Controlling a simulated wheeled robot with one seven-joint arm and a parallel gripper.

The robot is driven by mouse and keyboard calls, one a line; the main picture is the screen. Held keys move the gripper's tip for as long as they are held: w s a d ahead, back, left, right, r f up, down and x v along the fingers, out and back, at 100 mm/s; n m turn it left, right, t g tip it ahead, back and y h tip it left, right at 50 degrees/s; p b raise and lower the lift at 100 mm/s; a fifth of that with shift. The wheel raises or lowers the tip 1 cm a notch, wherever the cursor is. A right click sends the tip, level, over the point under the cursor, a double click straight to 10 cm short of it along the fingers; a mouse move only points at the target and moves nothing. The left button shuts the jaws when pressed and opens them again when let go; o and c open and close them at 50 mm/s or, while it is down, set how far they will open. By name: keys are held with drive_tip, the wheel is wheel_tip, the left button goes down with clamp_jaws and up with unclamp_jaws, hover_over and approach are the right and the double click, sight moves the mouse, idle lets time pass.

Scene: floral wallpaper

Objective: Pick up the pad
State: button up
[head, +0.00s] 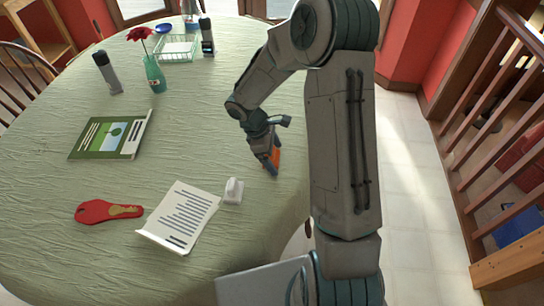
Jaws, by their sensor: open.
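A white sheet-like pad (183,214) with dark printed lines lies on the tablecloth near the front of the table, its lower left edge curled up. A green flat booklet (108,134) with a picture on it lies farther back on the left; I cannot tell for certain which of the two is the pad. My gripper (271,165) is open and points down over the right side of the table, to the right of and behind the white pad and apart from it. An orange part shows at its fingers; I cannot tell whether it belongs to the gripper.
A small white object (233,191) stands right beside the white pad. A red key-shaped item (108,211) lies to its left. A green vase (154,74) with a red flower, dark-topped bottles (107,73) and a wire basket (178,48) stand farther back. The table's middle is clear.

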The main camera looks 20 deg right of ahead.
drive_tip(key=c, duration=1.1)
drive_tip(key=shift+r, duration=0.1)
drive_tip(key=shift+r, duration=0.5)
wheel_tip(320, 180, up, 3)
drive_tip(key=shift+w+f, duration=0.1)
drive_tip(key=shift+f, duration=0.05)
drive_tip(key=s+d+r, duration=0.1)
drive_tip(key=s+r, duration=0.1)
drive_tip(key=s, duration=0.1)
drive_tip(key=s+d+r, duration=0.2)
drive_tip(key=s, duration=0.2)
drive_tip(key=s+d+r, duration=0.2)
drive_tip(key=s+r, duration=0.1)
drive_tip(key=shift+s+p, duration=0.3)
drive_tip(key=shift+s, duration=0.05)
